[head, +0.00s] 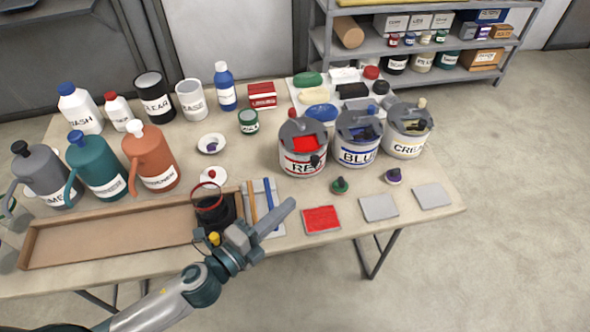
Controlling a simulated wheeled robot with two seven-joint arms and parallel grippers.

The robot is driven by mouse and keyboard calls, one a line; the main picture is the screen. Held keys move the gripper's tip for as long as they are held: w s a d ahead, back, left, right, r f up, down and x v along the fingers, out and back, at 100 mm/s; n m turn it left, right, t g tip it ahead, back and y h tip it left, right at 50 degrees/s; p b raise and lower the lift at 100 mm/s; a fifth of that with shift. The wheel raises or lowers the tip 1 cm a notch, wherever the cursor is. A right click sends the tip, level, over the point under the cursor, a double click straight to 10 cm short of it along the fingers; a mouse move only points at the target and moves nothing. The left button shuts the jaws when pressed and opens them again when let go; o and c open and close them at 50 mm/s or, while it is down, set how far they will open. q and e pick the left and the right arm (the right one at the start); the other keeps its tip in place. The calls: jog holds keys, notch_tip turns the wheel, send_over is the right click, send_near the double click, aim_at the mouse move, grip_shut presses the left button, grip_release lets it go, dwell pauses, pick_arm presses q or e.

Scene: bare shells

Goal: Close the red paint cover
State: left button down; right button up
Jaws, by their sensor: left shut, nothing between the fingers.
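The red paint can (290,163), labelled with a partly hidden word starting "RE", stands on the table right of centre. Its grey top (291,130) shows bright red paint (304,144) through an opening, so the cover looks open. A dark knob is at its front right. My left gripper (290,205) reaches in from the lower left. It is shut and empty, above the table's front edge, in front of the red can and apart from it. My right gripper is not in view.
The blue can (357,158) and cream can (405,146) stand right of the red one. A red panel (321,220) and two grey panels lie in front. A wooden tray (110,237), jugs and bottles fill the left. A stocked shelf (420,50) stands behind.

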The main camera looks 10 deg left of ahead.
pick_arm(q)
jog(key=shift+s+a+f+n, duration=0.1)
jog(key=shift+a+f+n, duration=0.1)
jog(key=shift+a+n, duration=0.1)
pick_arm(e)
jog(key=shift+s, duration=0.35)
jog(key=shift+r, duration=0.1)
